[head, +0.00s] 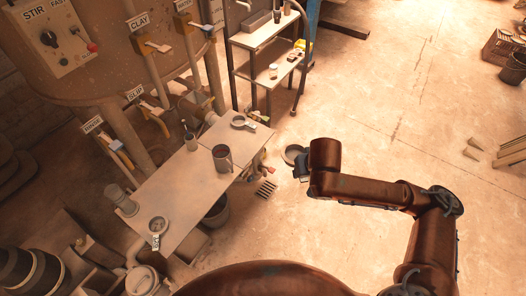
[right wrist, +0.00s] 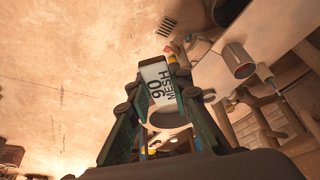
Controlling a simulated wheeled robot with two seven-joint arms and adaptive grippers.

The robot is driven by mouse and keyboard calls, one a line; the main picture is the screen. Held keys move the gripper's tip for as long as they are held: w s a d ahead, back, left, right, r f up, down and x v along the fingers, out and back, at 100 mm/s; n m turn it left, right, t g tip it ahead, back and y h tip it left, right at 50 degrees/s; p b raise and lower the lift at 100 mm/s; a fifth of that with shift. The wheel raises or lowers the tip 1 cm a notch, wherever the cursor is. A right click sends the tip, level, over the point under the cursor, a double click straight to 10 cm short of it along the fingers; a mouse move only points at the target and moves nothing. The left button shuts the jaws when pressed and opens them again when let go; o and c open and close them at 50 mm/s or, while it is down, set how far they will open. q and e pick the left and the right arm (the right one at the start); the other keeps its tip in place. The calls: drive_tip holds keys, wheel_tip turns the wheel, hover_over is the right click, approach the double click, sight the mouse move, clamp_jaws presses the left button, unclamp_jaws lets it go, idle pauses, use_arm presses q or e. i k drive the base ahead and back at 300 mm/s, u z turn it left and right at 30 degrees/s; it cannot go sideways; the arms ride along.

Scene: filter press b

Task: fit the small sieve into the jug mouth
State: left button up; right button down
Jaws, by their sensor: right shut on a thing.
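My right gripper (head: 300,172) is shut on the labelled handle of a sieve marked 90 MESH (right wrist: 158,88). The sieve's round ring (head: 292,154) shows beyond the gripper in the head view, held in the air right of the table. The grey jug (head: 222,158) stands upright on the table, left of the gripper and apart from it. Its open mouth also shows in the right wrist view (right wrist: 238,62). Two other sieves lie on the table: one at the far end (head: 238,121), one at the near end (head: 158,225). My left gripper is out of view.
A large tank (head: 120,60) with labelled valves is behind. A shelf (head: 265,40) stands at the back. The floor right of my arm is mostly clear.

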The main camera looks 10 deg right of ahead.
sight(225, 162)
drive_tip(key=z, duration=0.45)
drive_tip(key=i, duration=0.9)
drive_tip(key=u, duration=1.85)
